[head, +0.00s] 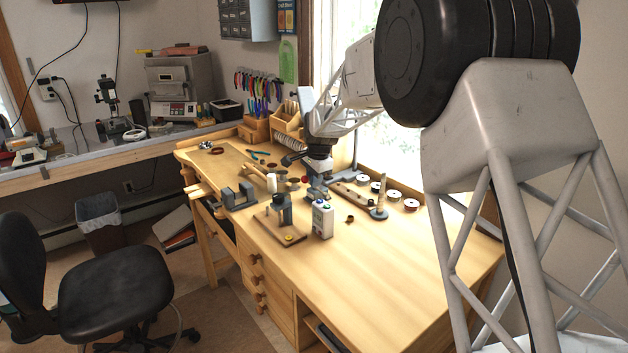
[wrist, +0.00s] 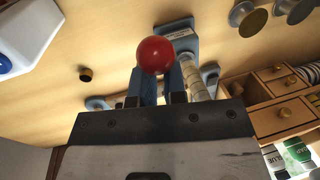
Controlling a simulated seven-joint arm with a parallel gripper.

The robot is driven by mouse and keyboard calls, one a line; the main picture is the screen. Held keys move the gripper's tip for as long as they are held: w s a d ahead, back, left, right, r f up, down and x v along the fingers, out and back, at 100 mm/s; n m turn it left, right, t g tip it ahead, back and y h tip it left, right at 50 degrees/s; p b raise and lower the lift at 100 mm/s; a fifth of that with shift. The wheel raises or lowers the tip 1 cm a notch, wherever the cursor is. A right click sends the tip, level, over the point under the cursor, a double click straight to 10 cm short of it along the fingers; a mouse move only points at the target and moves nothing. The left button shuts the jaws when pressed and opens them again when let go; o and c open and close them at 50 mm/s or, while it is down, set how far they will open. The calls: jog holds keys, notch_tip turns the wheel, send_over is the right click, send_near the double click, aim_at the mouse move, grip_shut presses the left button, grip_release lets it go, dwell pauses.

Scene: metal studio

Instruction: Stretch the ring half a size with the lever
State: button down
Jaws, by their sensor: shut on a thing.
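My gripper (head: 318,168) is over the back middle of the bench. In the wrist view my gripper (wrist: 156,82) has its fingers close together at a red ball knob (wrist: 155,55), shut on what I take to be the lever's knob end. Behind the knob is the blue stretcher (wrist: 177,28) with a pale label; part of its blue body also shows below my gripper in the head view (head: 317,193). A pale tapered mandrel (wrist: 196,76) stands beside the fingers. I cannot make out a ring on it. A small brass-brown band (wrist: 85,74) lies apart on the bench, also visible in the head view (head: 350,218).
An upright tapered stick (head: 381,197) and several spools (head: 394,196) are to the right. The bench's front right (head: 400,275) is clear.

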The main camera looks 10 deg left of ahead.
jog(key=shift+w+a+r, duration=0.1)
jog(key=shift+w, duration=0.05)
jog(key=c, duration=1.2)
grip_release()
jog(key=shift+s+d+r, duration=0.2)
jog(key=shift+r, duration=1.05)
jog(key=shift+s+d+r, duration=0.15)
jog(key=shift+s+r, duration=0.05)
jog(key=shift+r, duration=1)
jog(key=shift+s+d+r, duration=0.2)
jog(key=shift+r, duration=1.05)
jog(key=o, duration=0.3)
jog(key=shift+s+a, duration=0.1)
jog(key=shift+a, duration=0.05)
jog(key=shift+s+a+f+m+h, duration=0.3)
jog(key=shift+s+a+f+m, duration=0.1)
jog(key=shift+a+m, duration=0.25)
